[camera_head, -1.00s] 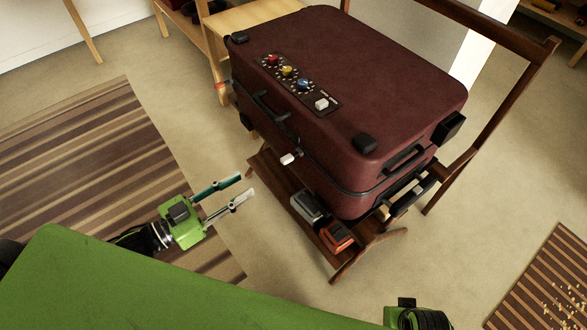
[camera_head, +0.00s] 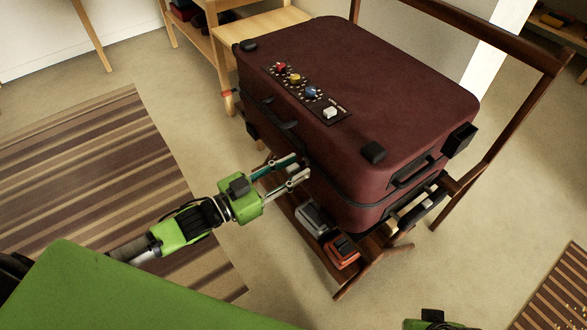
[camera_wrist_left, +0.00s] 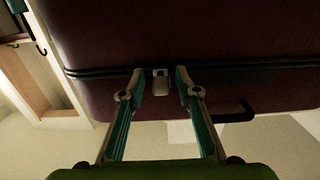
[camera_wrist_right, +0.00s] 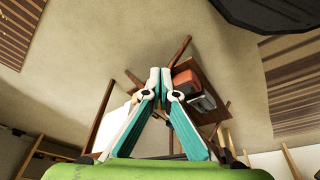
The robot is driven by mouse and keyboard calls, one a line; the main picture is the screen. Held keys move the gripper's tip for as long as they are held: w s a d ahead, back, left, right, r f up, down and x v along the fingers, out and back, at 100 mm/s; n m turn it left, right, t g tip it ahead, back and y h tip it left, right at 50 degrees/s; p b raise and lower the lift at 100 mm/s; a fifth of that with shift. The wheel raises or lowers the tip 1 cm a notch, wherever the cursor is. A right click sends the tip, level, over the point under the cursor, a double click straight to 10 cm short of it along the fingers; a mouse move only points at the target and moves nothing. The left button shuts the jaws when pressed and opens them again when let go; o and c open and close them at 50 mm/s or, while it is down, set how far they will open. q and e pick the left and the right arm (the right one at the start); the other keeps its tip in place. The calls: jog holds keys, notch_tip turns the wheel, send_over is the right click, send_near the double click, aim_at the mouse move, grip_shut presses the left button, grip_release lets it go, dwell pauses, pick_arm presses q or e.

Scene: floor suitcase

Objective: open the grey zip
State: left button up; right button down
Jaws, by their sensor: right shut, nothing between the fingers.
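The maroon suitcase (camera_head: 400,80) lies flat on a dark wooden stand, with a black zip seam around its side. The grey zip (camera_wrist_left: 161,84) is a small pale pull on that seam in the left wrist view. My left gripper (camera_head: 300,168) is at the suitcase's near side; it also shows in the left wrist view (camera_wrist_left: 160,78), open, with its fingertips on either side of the zip pull and gaps visible. In the head view the fingers mostly hide the pull. My right gripper (camera_wrist_right: 160,72) is shut and empty, away from the suitcase, with its fingertips together.
The wooden stand (camera_head: 347,284) holds a grey item (camera_head: 312,216) and an orange item (camera_head: 342,250) on its lower shelf, below the suitcase. A black handle (camera_wrist_left: 235,114) sticks out near my left fingers. A striped rug (camera_head: 80,160) lies on the floor at left.

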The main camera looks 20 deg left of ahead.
pick_arm(q)
jog(key=shift+w+d, duration=0.15)
jog(key=shift+w, duration=0.05)
pick_arm(e)
jog(key=shift+r, duration=0.2)
